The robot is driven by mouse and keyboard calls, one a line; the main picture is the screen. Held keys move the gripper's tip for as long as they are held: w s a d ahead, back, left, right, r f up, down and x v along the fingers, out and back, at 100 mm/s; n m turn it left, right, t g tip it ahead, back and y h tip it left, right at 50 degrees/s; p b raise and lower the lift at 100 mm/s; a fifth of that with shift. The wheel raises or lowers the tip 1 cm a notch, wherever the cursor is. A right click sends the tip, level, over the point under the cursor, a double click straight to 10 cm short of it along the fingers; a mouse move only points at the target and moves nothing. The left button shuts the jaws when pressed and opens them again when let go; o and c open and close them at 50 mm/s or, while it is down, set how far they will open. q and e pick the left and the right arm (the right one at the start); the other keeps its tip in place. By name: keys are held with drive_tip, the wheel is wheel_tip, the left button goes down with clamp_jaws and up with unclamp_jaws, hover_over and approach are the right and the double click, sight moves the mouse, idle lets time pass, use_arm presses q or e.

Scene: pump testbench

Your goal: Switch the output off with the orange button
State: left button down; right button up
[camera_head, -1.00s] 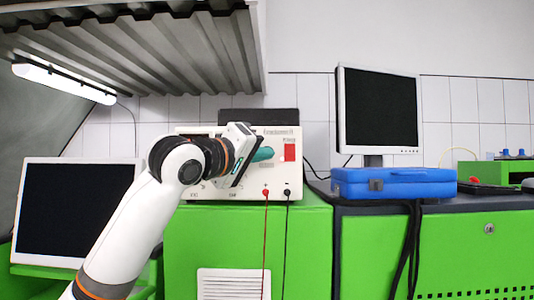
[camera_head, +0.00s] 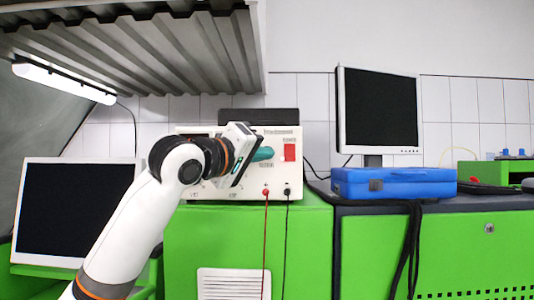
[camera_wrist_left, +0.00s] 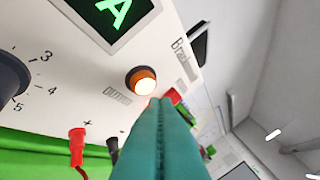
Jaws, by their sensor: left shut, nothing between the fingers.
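The orange button (camera_wrist_left: 141,80) is on the front panel of the cream power supply (camera_head: 283,180) and glows bright in the left wrist view. In the head view my left gripper and wrist cover that part of the panel. My left gripper (camera_head: 271,153) is in front of the panel, its teal fingers shut with nothing between them. In the left wrist view the fingertips (camera_wrist_left: 161,101) appear just below and right of the button; whether they touch it I cannot tell. My right gripper is not in view.
A red switch (camera_head: 290,152) is right of the fingertips. A red plug (camera_wrist_left: 77,146) and a black plug (camera_head: 287,191) with hanging leads are low on the panel. A dial (camera_wrist_left: 10,80) and a green-lit display (camera_wrist_left: 115,14) are nearby. A blue case (camera_head: 410,184) lies to the right.

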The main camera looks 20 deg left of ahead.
use_arm(q)
drive_tip(key=shift+w, duration=0.1)
idle(0.4)
drive_tip(key=shift+w+a+p, duration=0.15)
drive_tip(key=shift+w+p, duration=0.15)
drive_tip(key=shift+w, duration=0.05)
drive_tip(key=shift+w+a+p, duration=0.1)
drive_tip(key=shift+w+p, duration=0.25)
idle(0.5)
drive_tip(key=shift+s, duration=0.15)
drive_tip(key=shift+s+d+b, duration=0.25)
drive_tip(key=shift+s+b, duration=0.2)
drive_tip(key=shift+s, duration=0.25)
